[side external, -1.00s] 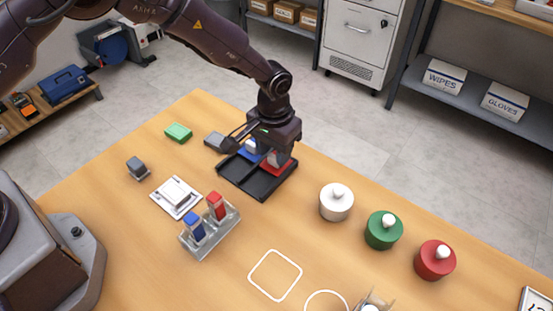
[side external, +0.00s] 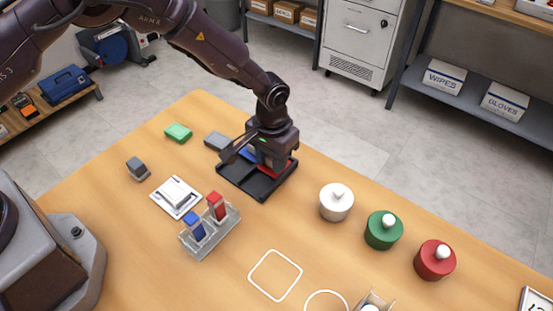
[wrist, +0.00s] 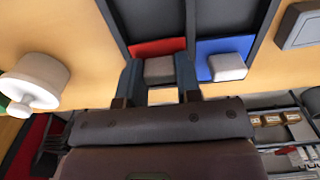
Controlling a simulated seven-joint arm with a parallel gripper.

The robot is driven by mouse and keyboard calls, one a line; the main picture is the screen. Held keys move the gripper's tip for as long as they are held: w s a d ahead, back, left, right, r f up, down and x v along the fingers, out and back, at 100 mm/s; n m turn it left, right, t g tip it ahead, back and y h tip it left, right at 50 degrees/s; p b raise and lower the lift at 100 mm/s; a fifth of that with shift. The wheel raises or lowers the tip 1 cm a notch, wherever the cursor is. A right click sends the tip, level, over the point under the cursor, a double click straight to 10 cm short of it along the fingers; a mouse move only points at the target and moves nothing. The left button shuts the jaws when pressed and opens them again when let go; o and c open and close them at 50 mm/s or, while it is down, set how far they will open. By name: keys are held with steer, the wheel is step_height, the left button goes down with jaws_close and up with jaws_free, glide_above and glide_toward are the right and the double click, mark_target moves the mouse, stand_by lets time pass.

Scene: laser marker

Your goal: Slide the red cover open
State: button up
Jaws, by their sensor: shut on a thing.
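A black tray (side external: 248,184) with two lanes sits on the table, and a red cover (side external: 290,167) and a blue cover (side external: 249,153) lie at its far end. In the wrist view, the red cover (wrist: 157,46) carries a grey knob (wrist: 160,72), and the blue cover (wrist: 222,46) carries its own knob. My gripper (wrist: 158,62) has one finger on each side of the red cover's knob and is shut on it. In the side view, my gripper (side external: 272,163) hides most of the red cover and its knob.
A grey block (side external: 216,141) and a green block (side external: 178,133) lie near the tray. A clear holder with blue and red pieces (side external: 210,232) stands in front. White, green and red lidded jars (side external: 383,230) stand to the right. The tray's near lanes are empty.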

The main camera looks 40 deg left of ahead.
steer(key=shift+s, duration=2.5)
steer(key=o, duration=0.7)
steer(key=shift+r, duration=0.1)
step_height(320, 180, up, 7)
steer(key=s+a+r+t, duration=0.2)
steer(key=s+a+r, duration=0.6)
steer(key=r, duration=0.5)
steer(key=s+a+r+t, duration=0.3)
steer(key=s+a+r, duration=0.6)
steer(key=s+r, duration=0.3)
steer(key=shift+s+r+t, duration=0.3)
steer(key=shift+s+r, duration=0.1)
steer(key=shift+s, duration=0.1)
